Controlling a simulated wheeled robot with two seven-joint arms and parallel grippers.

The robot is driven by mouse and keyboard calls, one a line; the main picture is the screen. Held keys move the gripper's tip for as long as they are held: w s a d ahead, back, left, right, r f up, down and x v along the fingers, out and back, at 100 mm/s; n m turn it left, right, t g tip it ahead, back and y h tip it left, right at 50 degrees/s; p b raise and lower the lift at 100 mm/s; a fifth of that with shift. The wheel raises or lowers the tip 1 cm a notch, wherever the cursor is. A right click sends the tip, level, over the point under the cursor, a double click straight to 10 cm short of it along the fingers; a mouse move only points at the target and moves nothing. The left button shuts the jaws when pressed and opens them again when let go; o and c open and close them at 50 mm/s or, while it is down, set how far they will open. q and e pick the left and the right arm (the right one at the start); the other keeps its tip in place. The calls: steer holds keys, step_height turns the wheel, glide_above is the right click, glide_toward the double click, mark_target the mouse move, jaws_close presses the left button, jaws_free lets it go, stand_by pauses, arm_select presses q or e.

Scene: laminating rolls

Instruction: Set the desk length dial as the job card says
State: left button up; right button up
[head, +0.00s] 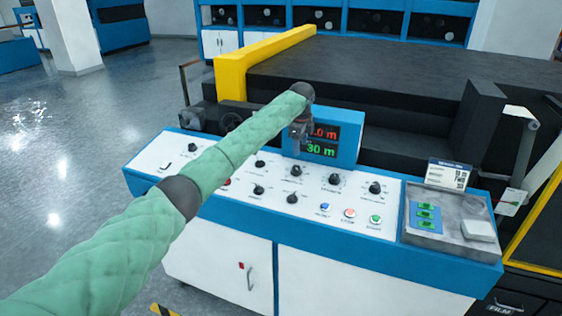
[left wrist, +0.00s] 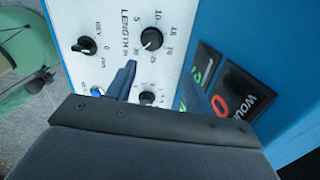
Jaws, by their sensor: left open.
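The white control panel (head: 225,175) holds several black dials. The length dial (left wrist: 151,39), lettered LENGTH m with a scale up to 30, shows in the left wrist view; it seems to be the dial just under the display in the head view (head: 296,170). Its exact pointer setting is unclear. My left gripper (head: 300,142) is above the panel by the display, open and empty; in the wrist view its fingers (left wrist: 159,73) point at the panel beside the length dial, apart from it. The job card (head: 448,175) stands at the panel's right end, too small to read.
The blue-framed display (head: 322,142) stands up behind the dials, close to the gripper, with red digits above a green 30 m. Another dial (left wrist: 147,98) is below the fingers. Coloured buttons (head: 350,213) line the front row. A grey tray (head: 420,241) is at right.

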mark_target(296, 167)
arm_select(q)
steer(key=a+f+m, duration=0.1)
steer(key=m, duration=0.1)
steer(key=w+a+f+m+g, duration=0.1)
steer(key=m, duration=0.1)
steer(key=shift+a+f+m+h, duration=0.3)
steer(key=shift+f+m+h, duration=0.05)
steer(key=shift+m+h, duration=0.05)
steer(key=m, duration=0.2)
steer(key=shift+s+d+r+m, duration=0.2)
steer(key=shift+s+r+m, duration=0.05)
steer(key=shift+s+m, duration=0.15)
steer(key=shift+m, duration=0.5)
steer(key=shift+w+f+m, duration=0.15)
steer(key=shift+m, duration=0.35)
steer(key=shift+d+f+p, duration=0.1)
steer(key=shift+f+p, duration=0.4)
steer(key=shift+f, duration=0.2)
steer(key=shift+d+f+p, duration=0.15)
steer(key=shift+f+p, duration=0.45)
steer(key=shift+f, duration=1)
steer(key=shift+d+f+p, duration=0.15)
steer(key=shift+f+p, duration=0.4)
steer(key=shift+f, duration=1)
arm_select(e)
step_height(296, 167, down, 7)
steer(key=d+t, duration=0.2)
steer(key=shift+f+t, duration=0.2)
steer(key=shift+t, duration=0.2)
